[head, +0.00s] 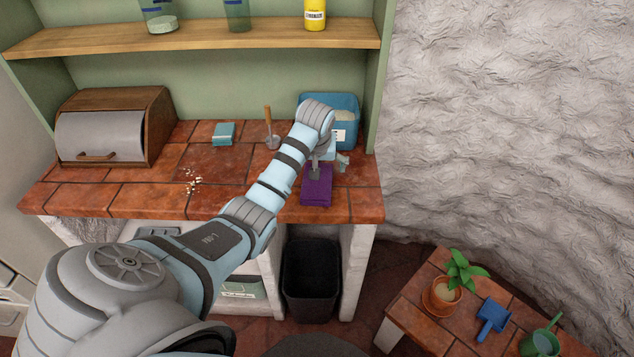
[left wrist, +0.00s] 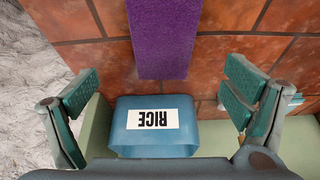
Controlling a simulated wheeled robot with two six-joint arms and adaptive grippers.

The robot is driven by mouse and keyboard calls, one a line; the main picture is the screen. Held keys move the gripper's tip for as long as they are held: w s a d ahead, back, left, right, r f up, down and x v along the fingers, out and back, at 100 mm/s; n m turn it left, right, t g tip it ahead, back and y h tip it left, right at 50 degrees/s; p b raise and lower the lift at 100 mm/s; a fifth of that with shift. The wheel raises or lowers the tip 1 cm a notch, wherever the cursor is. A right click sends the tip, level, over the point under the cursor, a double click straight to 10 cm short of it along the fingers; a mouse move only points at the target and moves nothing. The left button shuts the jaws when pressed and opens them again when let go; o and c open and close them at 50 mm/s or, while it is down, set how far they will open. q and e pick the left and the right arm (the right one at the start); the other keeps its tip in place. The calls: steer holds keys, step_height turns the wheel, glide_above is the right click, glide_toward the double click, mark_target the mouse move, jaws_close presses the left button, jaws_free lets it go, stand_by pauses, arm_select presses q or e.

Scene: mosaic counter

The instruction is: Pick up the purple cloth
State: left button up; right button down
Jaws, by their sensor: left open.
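The purple cloth (head: 317,191) lies folded on the red-tiled counter (head: 120,198), near its front edge at the right end. My left gripper (head: 329,167) is above the counter at the far part of the cloth and partly covers it in the head view. In the left wrist view the cloth (left wrist: 164,38) is a flat purple strip at the top centre, with its end pointing between my fingers. The fingers are wide apart with nothing between them. The exact height above the cloth is hard to tell. My right gripper is not in view.
A blue rice container (head: 347,108) stands close behind my gripper; it also shows in the left wrist view (left wrist: 150,148). A wooden-handled tool (head: 268,128), a teal folded item (head: 224,133), crumbs (head: 193,183) and a bread box (head: 115,130) are further left. A black bin (head: 310,275) stands below.

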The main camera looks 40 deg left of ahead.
arm_select(q)
steer(key=x, duration=0.3)
steer(key=b+x, duration=0.1)
steer(key=x, duration=0.4)
steer(key=shift+s+a+f, duration=0.2)
steer(key=shift+f, duration=0.2)
steer(key=shift+r, duration=0.1)
steer(key=c, duration=1.3)
steer(key=shift+o, duration=0.2)
step_height(320, 180, up, 20)
steer(key=p, duration=0.1)
